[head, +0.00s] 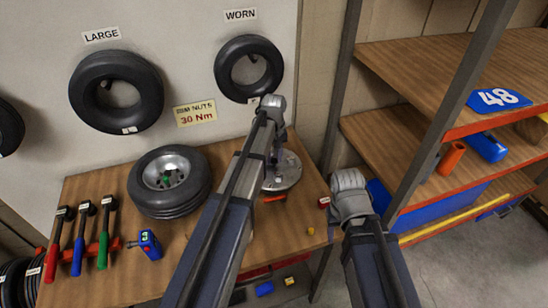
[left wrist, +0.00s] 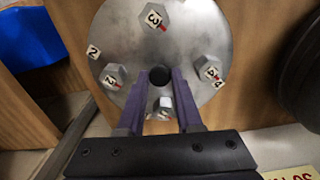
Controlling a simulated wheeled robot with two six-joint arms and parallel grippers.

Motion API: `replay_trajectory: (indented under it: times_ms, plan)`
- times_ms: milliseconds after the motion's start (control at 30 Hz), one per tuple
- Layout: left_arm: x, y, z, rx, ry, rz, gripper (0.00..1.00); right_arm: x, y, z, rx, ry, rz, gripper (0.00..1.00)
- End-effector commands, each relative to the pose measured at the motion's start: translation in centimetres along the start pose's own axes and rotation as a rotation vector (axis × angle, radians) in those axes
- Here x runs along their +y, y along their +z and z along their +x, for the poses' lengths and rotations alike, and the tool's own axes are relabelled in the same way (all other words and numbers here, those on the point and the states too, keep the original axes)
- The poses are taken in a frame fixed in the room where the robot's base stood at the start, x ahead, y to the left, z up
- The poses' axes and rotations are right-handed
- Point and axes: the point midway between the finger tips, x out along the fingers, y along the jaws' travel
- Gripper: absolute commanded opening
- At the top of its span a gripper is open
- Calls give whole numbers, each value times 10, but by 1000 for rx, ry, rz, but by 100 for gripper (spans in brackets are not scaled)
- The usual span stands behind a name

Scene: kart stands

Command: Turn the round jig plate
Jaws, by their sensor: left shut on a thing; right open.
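The round jig plate (head: 288,172) is a grey metal disc at the right end of the workbench, partly behind my left arm.
A tyre (head: 170,182) lies on the bench, with several coloured-handled tools (head: 82,235) and a blue handheld tool (head: 150,244) to the left. A small red block (head: 324,202) is near the right edge. Shelving (head: 400,150) stands at the right.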

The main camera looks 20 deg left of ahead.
Motion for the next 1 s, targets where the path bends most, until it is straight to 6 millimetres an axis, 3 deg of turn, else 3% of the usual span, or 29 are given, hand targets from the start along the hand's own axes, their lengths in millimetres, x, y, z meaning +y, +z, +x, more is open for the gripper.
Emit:
replay_trajectory:
  times_ms: [800, 833, 1000]
  plan:
    - [0, 0, 0, 0, 0, -103, 0, 0, 0, 0, 0, 0, 0, 50]
    - [0, 0, 0, 0, 0, -102, 38, 0, 0, 0, 0, 0, 0, 50]
    - [0, 0, 0, 0, 0, -102, 57, 0, 0, 0, 0, 0, 0, 50]
